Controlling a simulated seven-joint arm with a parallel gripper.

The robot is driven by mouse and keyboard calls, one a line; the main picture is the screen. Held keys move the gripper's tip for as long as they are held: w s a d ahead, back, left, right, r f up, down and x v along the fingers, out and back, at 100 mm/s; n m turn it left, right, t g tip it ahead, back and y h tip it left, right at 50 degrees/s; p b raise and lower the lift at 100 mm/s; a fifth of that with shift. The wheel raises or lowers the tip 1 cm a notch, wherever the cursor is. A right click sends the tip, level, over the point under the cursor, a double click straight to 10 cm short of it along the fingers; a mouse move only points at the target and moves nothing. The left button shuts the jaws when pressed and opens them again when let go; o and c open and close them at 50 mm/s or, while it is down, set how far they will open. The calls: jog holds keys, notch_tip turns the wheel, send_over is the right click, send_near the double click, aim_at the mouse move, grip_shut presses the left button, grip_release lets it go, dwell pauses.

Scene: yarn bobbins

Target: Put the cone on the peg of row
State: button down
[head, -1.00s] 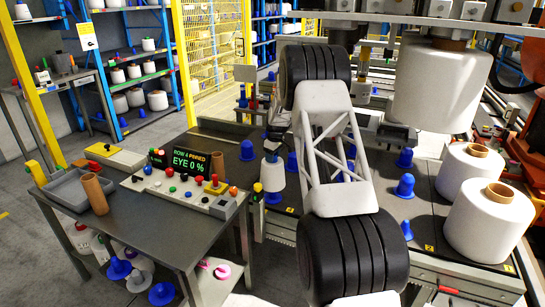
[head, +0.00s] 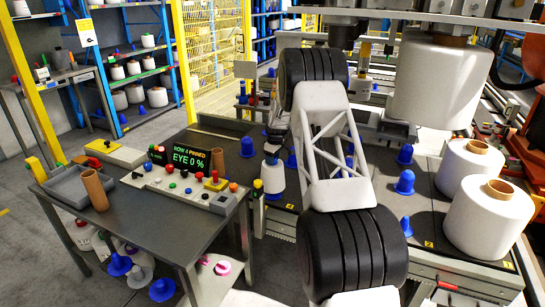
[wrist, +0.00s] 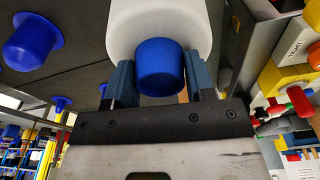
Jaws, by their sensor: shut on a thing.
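The cone (head: 272,180) is white and upright at the left end of the machine bed, beside the control table. In the wrist view the white cone (wrist: 125,25) fills the top centre, with a blue tip (wrist: 160,66) between my fingers. My gripper (head: 272,152) is above the cone in the head view, small and partly dark. In the wrist view my gripper (wrist: 160,82) is shut on the cone at its blue tip. A little blue shows under the cone; I cannot tell whether the cone is seated on a peg. Other blue pegs (head: 405,182) stand empty on the bed.
The control table (head: 150,225) with buttons and a display (head: 185,162) reading row 4 pinned, eye 0 % is to the left. Large white bobbins (head: 490,218) stand at the right. Another large bobbin (head: 440,85) hangs above. A blue peg (wrist: 32,42) is near in the wrist view.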

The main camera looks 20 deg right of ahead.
aim_at(273, 166)
jog(key=shift+f, duration=2.4)
jog(key=shift+c, duration=2)
grip_release()
jog(key=shift+f, duration=0.1)
jog(key=shift+s+d+r, duration=0.1)
jog(key=shift+s+r, duration=0.05)
jog(key=shift+r, duration=1.15)
jog(key=shift+s+d+r, duration=0.1)
jog(key=shift+r, duration=1.2)
jog(key=shift+s+d+r, duration=0.1)
jog(key=shift+s+r, duration=0.05)
jog(key=shift+r, duration=1.15)
